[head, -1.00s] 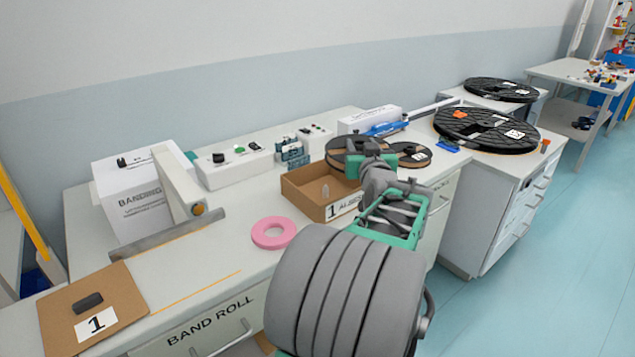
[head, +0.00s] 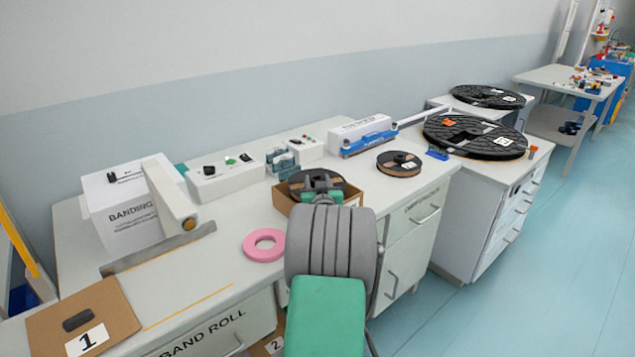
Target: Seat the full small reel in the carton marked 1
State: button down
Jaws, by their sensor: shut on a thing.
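The carton (head: 281,203), open and brown, stands on the bench; its marked front is hidden behind my arm now. My gripper (head: 319,182) is over the carton and shut on the small reel (head: 338,188), which has a black upper face and lies about level. The reel appears within the carton's outline. I cannot tell whether it rests on the carton's floor, since my arm hides the front. A brown lid (head: 112,305) with a dark handle and a 1 on it lies at the bench's front left.
Another small reel (head: 400,163) lies right of the carton. A pink ring (head: 264,245) lies to its left. A banding machine (head: 125,205) and control boxes (head: 226,178) line the back. Large black reels (head: 474,138) lie on the right. A carton marked 2 (head: 266,347) is below the bench.

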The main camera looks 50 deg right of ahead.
jog(key=shift+f+b, duration=0.1)
jog(key=shift+b, duration=0.35)
jog(key=shift+f+b, duration=0.3)
jog(key=shift+b, duration=0.15)
jog(key=c, duration=0.8)
grip_release()
jog(key=shift+f, duration=0.1)
